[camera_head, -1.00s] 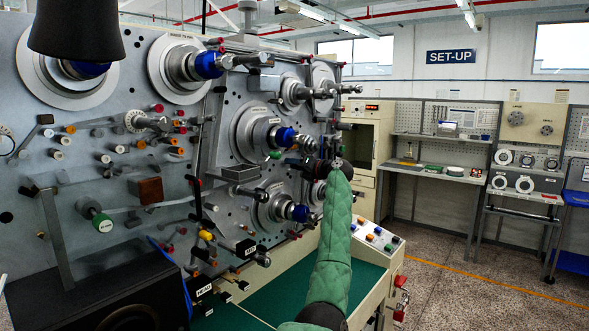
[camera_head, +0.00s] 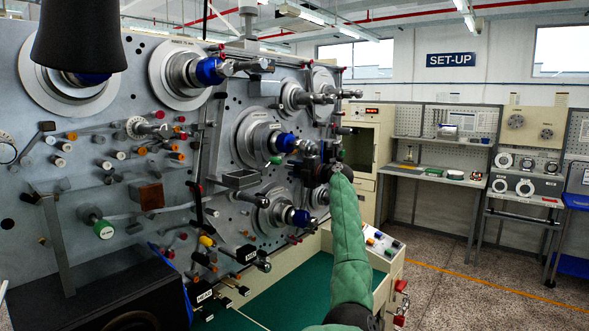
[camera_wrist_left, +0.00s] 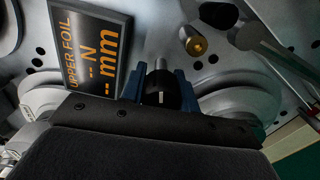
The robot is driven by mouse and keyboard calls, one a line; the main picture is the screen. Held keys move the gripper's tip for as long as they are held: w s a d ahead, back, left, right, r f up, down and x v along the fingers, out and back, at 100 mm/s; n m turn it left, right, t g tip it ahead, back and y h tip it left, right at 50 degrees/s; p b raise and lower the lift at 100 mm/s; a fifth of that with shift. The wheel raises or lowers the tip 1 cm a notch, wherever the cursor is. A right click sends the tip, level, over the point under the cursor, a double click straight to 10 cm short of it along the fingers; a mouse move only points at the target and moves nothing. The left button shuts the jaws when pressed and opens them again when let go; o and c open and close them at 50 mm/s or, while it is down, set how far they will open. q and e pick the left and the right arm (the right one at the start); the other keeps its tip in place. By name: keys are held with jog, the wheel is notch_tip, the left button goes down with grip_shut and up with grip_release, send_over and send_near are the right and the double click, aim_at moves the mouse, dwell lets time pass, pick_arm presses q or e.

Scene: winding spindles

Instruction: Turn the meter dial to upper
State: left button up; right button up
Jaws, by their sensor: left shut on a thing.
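The meter dial (camera_wrist_left: 161,96) is a black knob with a short white line on its face, seen in the left wrist view. My left gripper (camera_wrist_left: 160,88) has its blue fingers on both sides of this knob and is shut on it. Beside it is a dark display (camera_wrist_left: 90,45) with orange text reading "UPPER FOIL", "-- N" and "-- mm". In the head view my left gripper (camera_head: 305,160) is at the machine front, at the end of the green-sleeved arm. The dial is hidden there by the gripper. My right gripper is not in view.
The winding machine's grey panel (camera_head: 225,115) carries several protruding spindles, including blue-collared ones (camera_head: 285,142) close to my gripper. A brass-tipped post (camera_wrist_left: 196,45) stands near the dial. A control box with buttons (camera_head: 378,240) and a green surface (camera_head: 285,290) lie below.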

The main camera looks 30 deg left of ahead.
pick_arm(q)
jog(key=shift+m, duration=0.5)
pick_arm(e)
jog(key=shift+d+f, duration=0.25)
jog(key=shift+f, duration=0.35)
pick_arm(q)
jog(key=o, duration=0.9)
jog(key=shift+w+d, duration=0.1)
jog(key=shift+o, duration=0.4)
jog(key=shift+d+f, duration=0.1)
jog(key=shift+d, duration=0.1)
jog(key=shift+d+f+b, duration=0.1)
jog(key=shift+d+b, duration=0.4)
jog(key=shift+d, duration=0.4)
jog(key=shift+s+d+b, duration=0.15)
jog(key=shift+d+b, duration=0.4)
jog(key=shift+d, duration=0.85)
jog(key=shift+s+d+b, duration=0.15)
jog(key=shift+d+b, duration=0.35)
jog(key=shift+d, duration=0.9)
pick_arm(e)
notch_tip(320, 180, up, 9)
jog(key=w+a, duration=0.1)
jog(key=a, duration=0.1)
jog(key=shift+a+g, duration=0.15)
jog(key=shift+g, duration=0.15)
